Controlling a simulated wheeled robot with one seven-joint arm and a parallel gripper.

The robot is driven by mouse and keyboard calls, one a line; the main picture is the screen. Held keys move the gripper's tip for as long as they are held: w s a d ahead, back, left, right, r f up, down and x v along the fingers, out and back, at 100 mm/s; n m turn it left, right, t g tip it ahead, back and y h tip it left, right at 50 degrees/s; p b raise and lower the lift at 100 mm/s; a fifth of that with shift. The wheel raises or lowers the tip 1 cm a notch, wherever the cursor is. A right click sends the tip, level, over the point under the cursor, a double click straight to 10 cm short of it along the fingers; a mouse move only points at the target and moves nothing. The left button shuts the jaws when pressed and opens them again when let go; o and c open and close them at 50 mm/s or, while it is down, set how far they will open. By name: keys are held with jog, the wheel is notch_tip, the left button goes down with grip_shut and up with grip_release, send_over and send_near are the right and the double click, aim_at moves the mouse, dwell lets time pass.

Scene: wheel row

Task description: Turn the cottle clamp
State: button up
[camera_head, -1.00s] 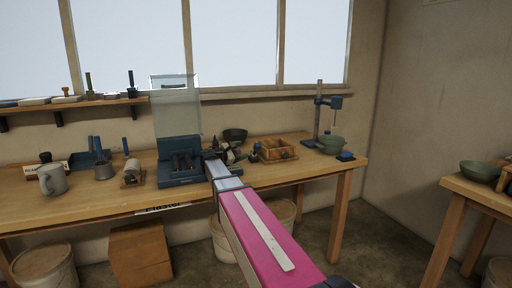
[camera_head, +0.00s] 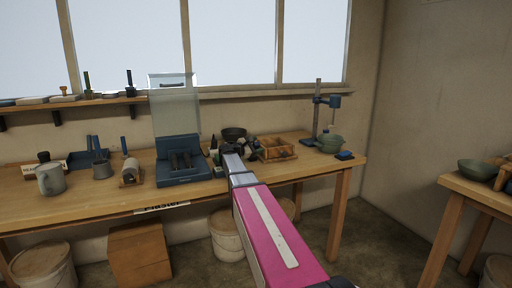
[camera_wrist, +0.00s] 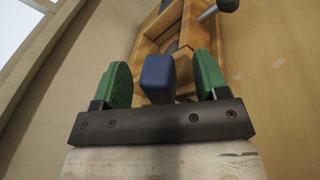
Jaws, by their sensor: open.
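A wooden box-like frame, which looks like the cottle (camera_head: 277,149), sits on the bench right of my gripper in the head view. Its wooden walls (camera_wrist: 150,44) also show beyond the fingers in the wrist view. A blue block (camera_wrist: 158,78), which looks like the clamp's handle, stands between my green fingertips. My gripper (camera_wrist: 162,80) is open, with a gap on each side of the block; I cannot tell whether it touches. A rod with a dark ball end (camera_wrist: 228,5) sticks out at upper right. In the head view my wrist hides most of the gripper.
A blue machine with a clear raised guard (camera_head: 182,160) stands left of my arm. A mug (camera_head: 51,179) is far left.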

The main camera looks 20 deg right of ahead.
grip_shut()
